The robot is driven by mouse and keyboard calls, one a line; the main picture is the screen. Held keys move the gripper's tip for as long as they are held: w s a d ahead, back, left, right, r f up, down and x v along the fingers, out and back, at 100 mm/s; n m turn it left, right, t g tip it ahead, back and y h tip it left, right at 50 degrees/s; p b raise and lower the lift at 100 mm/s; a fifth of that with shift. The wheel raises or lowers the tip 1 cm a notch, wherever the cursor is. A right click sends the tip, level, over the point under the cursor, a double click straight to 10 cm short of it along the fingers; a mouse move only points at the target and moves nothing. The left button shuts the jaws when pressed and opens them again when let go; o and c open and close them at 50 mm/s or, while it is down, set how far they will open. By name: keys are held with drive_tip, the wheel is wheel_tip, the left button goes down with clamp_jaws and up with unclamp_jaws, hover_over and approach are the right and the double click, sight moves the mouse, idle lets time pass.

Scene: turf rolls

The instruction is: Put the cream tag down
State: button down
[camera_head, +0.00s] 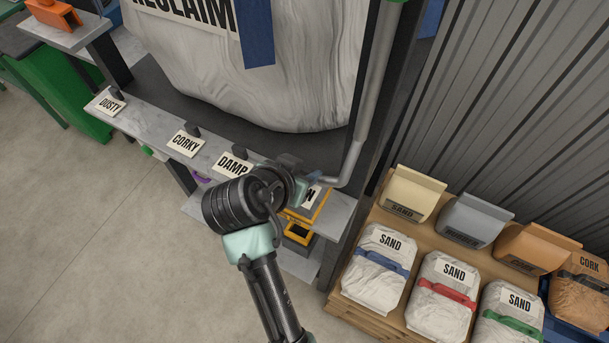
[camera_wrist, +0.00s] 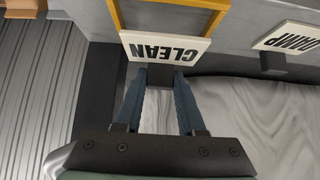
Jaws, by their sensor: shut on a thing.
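The cream tag (camera_wrist: 165,48) reads CLEAN and has a dark grip behind it. In the wrist view it lies just beyond my fingertips, beside a yellow frame. My gripper (camera_wrist: 164,78) is shut on the tag's grip, with blue fingers on either side of it. In the head view my gripper (camera_head: 304,184) is at the right end of the grey ledge. Only a corner of the tag (camera_head: 309,197) with the letter N shows there; my wrist hides the rest. I cannot tell whether the tag touches the ledge.
Cream tags DUSTY (camera_head: 110,102), CORKY (camera_head: 186,143) and DAMP (camera_head: 233,164) sit along the grey ledge (camera_head: 150,122). A yellow frame (camera_head: 320,208) is close by my gripper. A large white bag (camera_head: 270,80) hangs behind. Sand bags (camera_head: 378,272) stand on a pallet at right.

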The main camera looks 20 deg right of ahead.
drive_tip(key=shift+f, duration=1.55)
drive_tip(key=shift+f, duration=0.15)
drive_tip(key=c, duration=0.5)
unclamp_jaws()
